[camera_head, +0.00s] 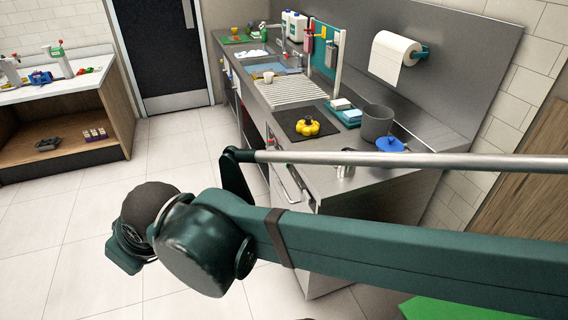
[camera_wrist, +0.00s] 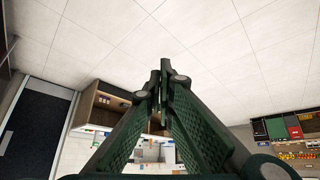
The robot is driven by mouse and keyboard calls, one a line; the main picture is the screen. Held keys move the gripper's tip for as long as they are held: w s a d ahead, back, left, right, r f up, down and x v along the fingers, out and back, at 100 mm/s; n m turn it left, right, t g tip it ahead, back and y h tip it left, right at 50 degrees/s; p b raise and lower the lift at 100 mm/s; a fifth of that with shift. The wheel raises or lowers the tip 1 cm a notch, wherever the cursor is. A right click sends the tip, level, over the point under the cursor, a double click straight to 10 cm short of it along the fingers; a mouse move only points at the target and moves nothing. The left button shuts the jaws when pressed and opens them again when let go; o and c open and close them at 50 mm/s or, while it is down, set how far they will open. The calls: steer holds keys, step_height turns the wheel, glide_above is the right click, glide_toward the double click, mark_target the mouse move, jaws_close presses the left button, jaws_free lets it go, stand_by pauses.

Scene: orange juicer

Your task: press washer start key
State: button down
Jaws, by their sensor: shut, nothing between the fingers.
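A steel counter (camera_head: 350,185) runs along the right wall in the head view. Appliance fronts are built in below its left edge, and one has a bar handle (camera_head: 293,187). My arm covers part of them, and I cannot tell which one is the washer. No start key can be made out in either view. In the wrist view my gripper (camera_wrist: 163,85) has its two green fingers together at the tips, with nothing between them. It points away from the counter fronts, over open floor. In the head view the fingers are hidden behind my wrist.
On the counter stand a grey pot (camera_head: 377,122), a blue lid (camera_head: 390,145) and a yellow pepper (camera_head: 307,126) on a dark board. A paper towel roll (camera_head: 395,57) hangs on the wall. A wooden shelf unit (camera_head: 60,135) stands at left. The tiled floor (camera_head: 170,150) between is clear.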

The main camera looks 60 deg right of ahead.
mark_target(286, 161)
steer(key=w+d+f+n+g+h, duration=0.2)
steer(key=w+d+n, duration=0.15)
steer(key=d, duration=0.65)
steer(key=w+d+f+n+g+h, duration=0.1)
steer(key=w+d+f+n+h, duration=0.2)
steer(key=d, duration=0.8)
steer(key=w+d+f+n+g+h, duration=0.1)
steer(key=w+d+f+n+g, duration=0.3)
steer(key=d, duration=0.6)
steer(key=s+d+f+n+g, duration=0.1)
steer(key=d+f, duration=0.3)
steer(key=d, duration=0.5)
steer(key=s+d+f+n+g+h, duration=0.1)
steer(key=s+d+f+n, duration=0.2)
steer(key=d, duration=0.7)
steer(key=s+d+f+n+g+h, duration=0.1)
steer(key=s+d+f+n+g, duration=0.1)
steer(key=d+f, duration=0.4)
steer(key=shift+s+d+f, duration=0.2)
steer(key=shift+d+f, duration=0.1)
steer(key=shift+d, duration=1.35)
steer(key=shift+d, duration=0.1)
steer(key=s+d, duration=0.6)
steer(key=shift+s+d, duration=0.3)
steer(key=shift+s, duration=0.05)
